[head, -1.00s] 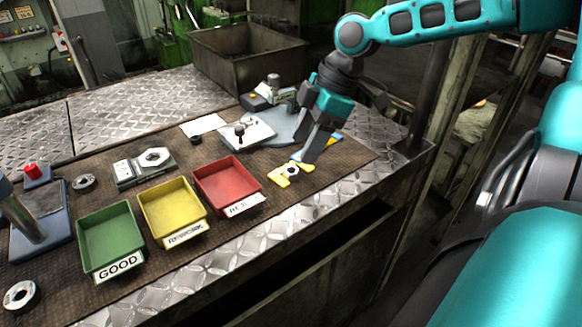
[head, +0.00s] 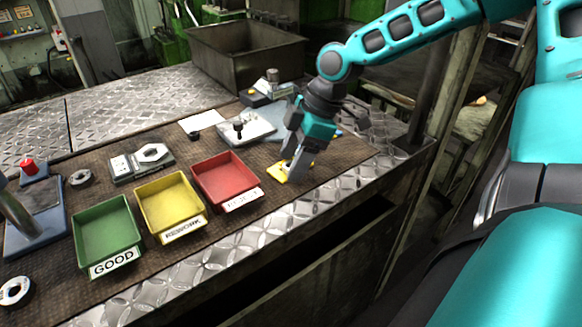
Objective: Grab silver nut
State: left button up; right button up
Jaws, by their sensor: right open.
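My right gripper (head: 293,172) points down over a small yellow plate (head: 277,172) to the right of the red tray. Its jaws are open, with the fingertips low at the plate. The small silver nut that showed on this plate earlier is now hidden by the fingers; I cannot tell whether it lies between them. A silver hex nut (head: 153,153) also sits on a grey metal gauge block (head: 124,168) behind the yellow tray. My left gripper does not show.
A green tray (head: 106,230), a yellow tray (head: 171,205) and a red tray (head: 226,180) stand along the bench front. Metal rings lie at the left (head: 80,178) and front left (head: 15,291).

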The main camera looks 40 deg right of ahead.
jog(key=shift+s+f, duration=0.15)
jog(key=shift+f, duration=0.05)
jog(key=shift+c, duration=0.2)
jog(key=shift+s+f, duration=0.1)
jog(key=c, duration=0.8)
grip_shut()
